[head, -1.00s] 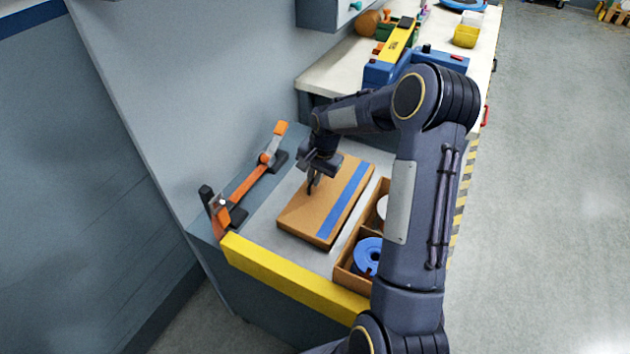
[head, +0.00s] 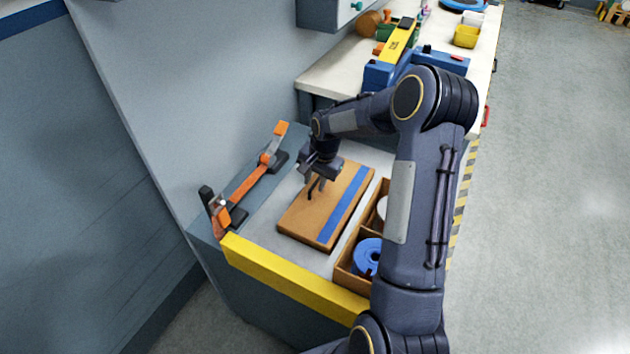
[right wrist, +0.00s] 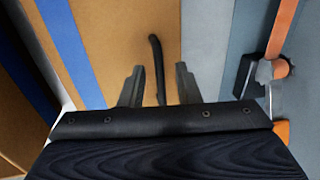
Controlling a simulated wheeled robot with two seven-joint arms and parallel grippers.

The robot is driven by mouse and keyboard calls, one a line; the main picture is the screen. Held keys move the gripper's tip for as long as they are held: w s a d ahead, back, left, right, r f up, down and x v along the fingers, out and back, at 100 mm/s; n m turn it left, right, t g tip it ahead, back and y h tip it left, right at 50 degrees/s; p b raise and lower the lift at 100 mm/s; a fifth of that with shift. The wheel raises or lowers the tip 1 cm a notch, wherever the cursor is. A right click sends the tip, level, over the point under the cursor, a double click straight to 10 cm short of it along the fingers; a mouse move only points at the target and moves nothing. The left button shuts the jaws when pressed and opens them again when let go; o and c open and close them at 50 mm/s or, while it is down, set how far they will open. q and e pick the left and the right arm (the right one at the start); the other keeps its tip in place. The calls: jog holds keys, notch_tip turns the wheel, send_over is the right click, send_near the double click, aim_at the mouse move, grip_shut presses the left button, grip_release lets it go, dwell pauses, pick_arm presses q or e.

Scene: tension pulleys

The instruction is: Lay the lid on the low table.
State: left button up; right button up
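The lid (head: 305,215) is a flat brown board with a blue stripe along its right side and a thin dark handle (head: 310,193). It lies on the grey top of the low table (head: 262,232), left of the open box. My right gripper (head: 316,186) is open just over the lid, by the handle. In the right wrist view its two fingers (right wrist: 158,88) stand apart, with the dark handle (right wrist: 157,62) showing between them and a gap on each side. My left gripper is not in view.
An open brown box (head: 349,258) with a blue pulley (head: 366,254) stands right of the lid, partly hidden by my arm. An orange clamp-like tool (head: 246,185) lies along the left side. A yellow edge strip (head: 285,277) runs along the table's front. A cluttered white bench (head: 330,78) stands behind.

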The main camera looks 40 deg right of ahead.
aim_at(322, 196)
notch_tip(322, 196, up, 11)
jog(key=s, duration=0.2)
jog(key=s+a+r+n+t, duration=0.2)
jog(key=s+a+r+n, duration=0.3)
jog(key=s+a+r, duration=0.45)
jog(key=s+a+f+n+y, duration=0.1)
jog(key=s+a+n, duration=0.2)
jog(key=s, duration=0.5)
jog(key=s+a+f+n+t+y, duration=0.1)
jog(key=s+a, duration=0.3)
jog(key=s, duration=0.4)
jog(key=shift+a+f+n+t+y, duration=0.2)
jog(key=shift+f+n+t+y, duration=0.15)
jog(key=shift+f+n, duration=0.45)
jog(key=shift+s+r, duration=0.1)
jog(key=shift+r, duration=0.05)
